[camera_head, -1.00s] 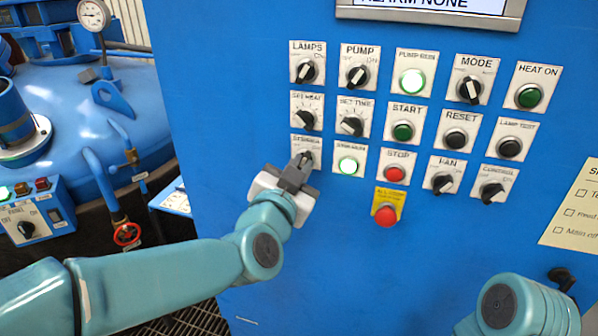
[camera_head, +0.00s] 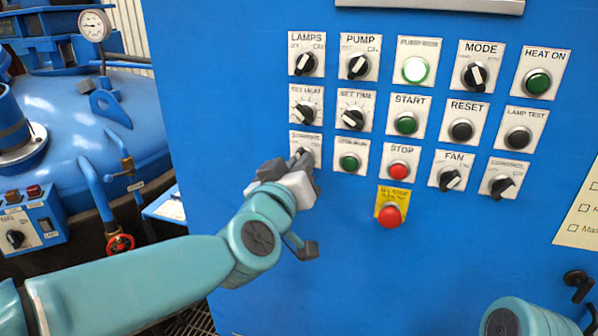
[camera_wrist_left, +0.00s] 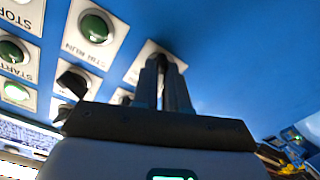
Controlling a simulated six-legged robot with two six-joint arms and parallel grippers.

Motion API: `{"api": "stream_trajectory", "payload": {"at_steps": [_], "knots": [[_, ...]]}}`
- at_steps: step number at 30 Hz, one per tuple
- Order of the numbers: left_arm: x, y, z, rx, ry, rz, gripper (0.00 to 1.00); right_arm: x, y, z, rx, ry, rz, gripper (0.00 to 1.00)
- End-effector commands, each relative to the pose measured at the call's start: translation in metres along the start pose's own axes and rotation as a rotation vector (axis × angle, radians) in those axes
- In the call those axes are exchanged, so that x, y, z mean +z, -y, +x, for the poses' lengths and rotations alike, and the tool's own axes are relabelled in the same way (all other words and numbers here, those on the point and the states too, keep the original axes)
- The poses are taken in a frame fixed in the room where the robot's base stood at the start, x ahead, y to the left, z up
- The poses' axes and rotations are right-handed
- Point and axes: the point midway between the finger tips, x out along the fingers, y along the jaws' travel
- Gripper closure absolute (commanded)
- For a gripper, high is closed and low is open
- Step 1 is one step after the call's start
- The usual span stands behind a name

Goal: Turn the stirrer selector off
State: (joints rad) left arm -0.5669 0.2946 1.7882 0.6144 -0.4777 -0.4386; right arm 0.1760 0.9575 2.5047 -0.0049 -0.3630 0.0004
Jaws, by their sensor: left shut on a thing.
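The stirrer selector (camera_head: 306,144) is on a white plate in the lower left of the button rows, mostly hidden behind my left gripper. My left gripper (camera_head: 300,160) is at that plate, its fingers shut on the selector's black knob. In the left wrist view the gripper (camera_wrist_left: 163,75) has its two fingers close together, meeting the panel at the selector's plate (camera_wrist_left: 172,52). The stirrer lamp (camera_head: 349,163), right of the selector, is dark green and unlit. My right gripper is out of view; only part of my right arm shows at the lower right.
Close by on the blue panel (camera_head: 300,230) are the set heat knob (camera_head: 303,114), the red stop button (camera_head: 398,170) and a red button on a yellow plate (camera_head: 390,215). The pump lamp (camera_head: 415,69) is lit. A blue vessel (camera_head: 75,130) stands at the left.

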Motion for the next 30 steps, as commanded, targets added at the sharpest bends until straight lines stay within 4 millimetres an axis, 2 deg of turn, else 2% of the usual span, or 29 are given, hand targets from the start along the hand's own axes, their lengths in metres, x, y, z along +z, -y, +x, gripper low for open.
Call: {"api": "stream_trajectory", "payload": {"at_steps": [9,24,25,26,27,30], "knots": [[-0.0032,-0.0003,-0.0003,0.0,-0.008,-0.101,1.0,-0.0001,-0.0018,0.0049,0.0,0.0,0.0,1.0],[-0.0042,-0.0003,-0.0004,0.0,-0.009,-0.117,1.0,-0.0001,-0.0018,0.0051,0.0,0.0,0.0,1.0],[-0.0043,-0.0003,-0.0004,0.0,-0.009,-0.117,0.78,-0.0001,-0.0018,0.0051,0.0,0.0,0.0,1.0],[-0.0042,-0.0003,-0.0003,0.0,-0.009,-0.117,0.68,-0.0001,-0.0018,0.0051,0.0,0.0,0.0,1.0],[-0.0038,-0.0002,-0.0003,0.0,-0.008,-0.116,0.62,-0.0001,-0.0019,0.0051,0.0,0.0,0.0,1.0],[-0.0028,-0.0001,-0.0002,0.0,-0.006,-0.115,0.62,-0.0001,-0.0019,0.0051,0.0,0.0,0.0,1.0]]}}
